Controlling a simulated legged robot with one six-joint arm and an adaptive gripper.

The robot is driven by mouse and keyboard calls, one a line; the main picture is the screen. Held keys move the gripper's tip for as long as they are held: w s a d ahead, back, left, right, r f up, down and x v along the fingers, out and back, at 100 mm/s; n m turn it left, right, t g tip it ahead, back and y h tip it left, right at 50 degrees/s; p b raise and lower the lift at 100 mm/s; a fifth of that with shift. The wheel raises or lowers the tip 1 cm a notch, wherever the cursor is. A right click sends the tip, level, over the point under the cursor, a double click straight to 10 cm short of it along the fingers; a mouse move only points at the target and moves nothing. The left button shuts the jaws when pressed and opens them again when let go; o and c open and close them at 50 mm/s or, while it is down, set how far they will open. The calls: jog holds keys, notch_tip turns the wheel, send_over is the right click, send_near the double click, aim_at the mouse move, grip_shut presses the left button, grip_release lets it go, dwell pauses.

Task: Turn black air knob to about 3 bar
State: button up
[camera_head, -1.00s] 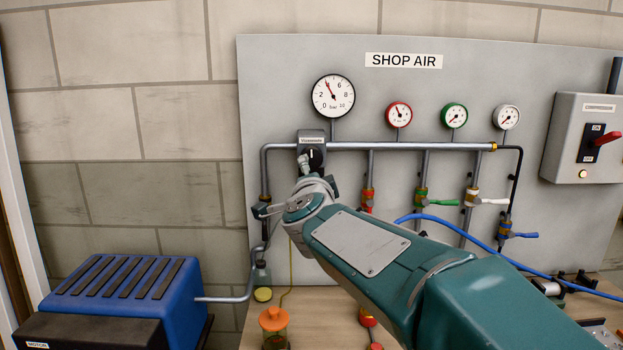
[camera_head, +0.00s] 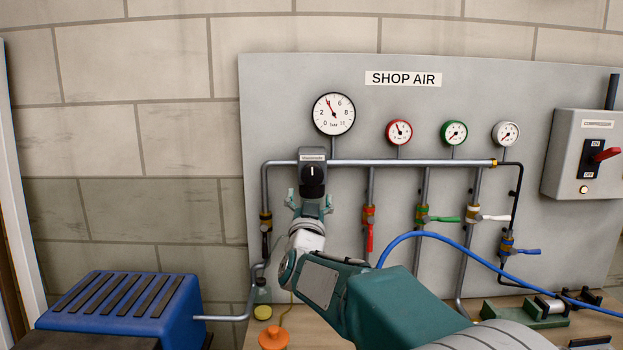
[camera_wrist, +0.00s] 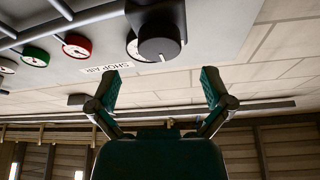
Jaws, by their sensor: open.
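The black air knob (camera_head: 313,174) sits under the grey regulator block on the main pipe, its white mark upright. My gripper (camera_head: 310,199) is open and empty just below the knob, its fingers pointing up toward it. In the wrist view the knob partly hides this gauge.
Three small gauges, including a red one (camera_head: 399,132), are right of the large gauge. The red-handled valve (camera_head: 369,229) hangs right of my gripper. A blue hose (camera_head: 400,238) arcs over my arm's right side. The blue motor unit (camera_head: 130,305) stands at lower left.

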aim_at(311, 181)
jog(key=x, duration=0.6)
jog(key=shift+w+r, duration=0.1)
jog(key=shift+w, duration=0.2)
jog(key=shift+c, duration=0.3)
jog(key=c, duration=1)
